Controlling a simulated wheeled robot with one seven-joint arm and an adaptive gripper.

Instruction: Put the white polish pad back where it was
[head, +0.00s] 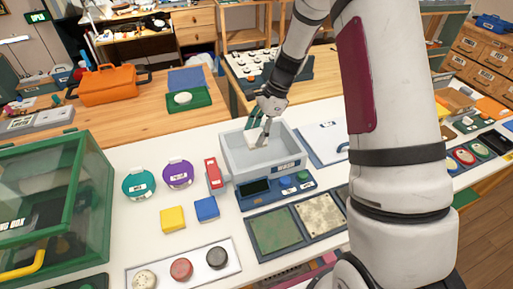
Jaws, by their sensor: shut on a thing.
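My gripper (264,132) points down over the grey basin (286,168) labelled as a wash unit. It is shut on a small white block (255,138), which looks like the white polish pad. The pad is tilted and sits within the basin's outline, near its back left part. I cannot tell whether it touches the basin floor. A round white piece (183,98) lies on a green mat (190,103) on the wooden table behind.
Left of the basin stand a red block (214,172), purple (177,174) and teal (138,183) round items, and yellow (172,219) and blue (206,208) blocks. A green glass box (60,200) fills the left. My arm covers part of the right side.

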